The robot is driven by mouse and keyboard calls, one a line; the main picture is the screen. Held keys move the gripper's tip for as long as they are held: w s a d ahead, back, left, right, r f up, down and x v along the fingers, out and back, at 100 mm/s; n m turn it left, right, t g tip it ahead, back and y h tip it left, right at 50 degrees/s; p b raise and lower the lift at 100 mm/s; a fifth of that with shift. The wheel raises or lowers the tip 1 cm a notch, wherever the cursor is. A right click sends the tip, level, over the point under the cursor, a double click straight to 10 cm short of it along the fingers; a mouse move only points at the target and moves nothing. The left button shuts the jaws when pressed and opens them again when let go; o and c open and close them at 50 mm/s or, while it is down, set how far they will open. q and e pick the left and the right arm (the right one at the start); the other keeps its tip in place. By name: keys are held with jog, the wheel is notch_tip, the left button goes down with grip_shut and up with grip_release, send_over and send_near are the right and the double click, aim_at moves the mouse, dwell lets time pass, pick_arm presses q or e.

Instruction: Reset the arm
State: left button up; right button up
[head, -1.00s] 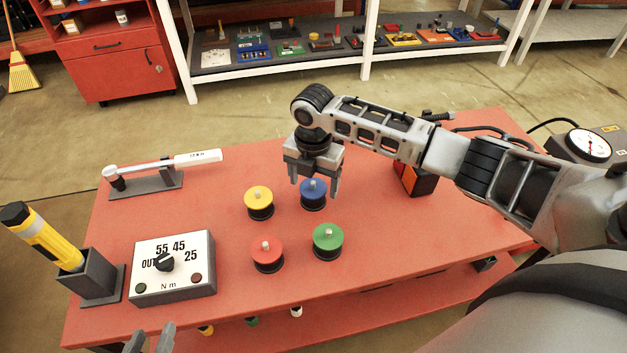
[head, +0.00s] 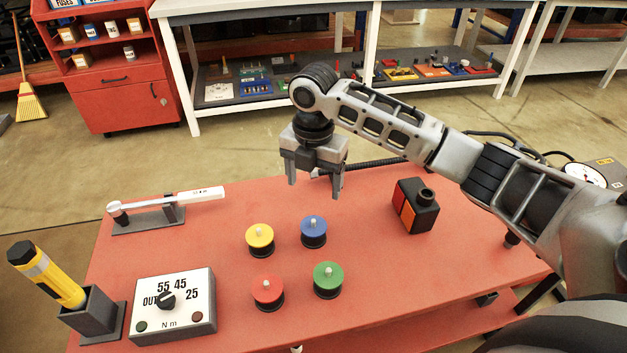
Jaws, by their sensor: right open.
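My right arm reaches in from the right in the head view. Its gripper (head: 315,183) points down, open and empty, above the far part of the red table (head: 370,275). It hangs behind the blue round button (head: 313,229) and touches none of the buttons. The yellow button (head: 260,236), red button (head: 267,290) and green button (head: 328,277) stand with the blue one in a cluster at the table's middle. My left gripper does not show.
A dial box (head: 173,303) and a yellow flashlight in a dark holder (head: 92,312) stand at the left front. A torque wrench lies on a stand (head: 148,220) behind them. A black and orange block (head: 414,206) sits right of the gripper. The table's right front is clear.

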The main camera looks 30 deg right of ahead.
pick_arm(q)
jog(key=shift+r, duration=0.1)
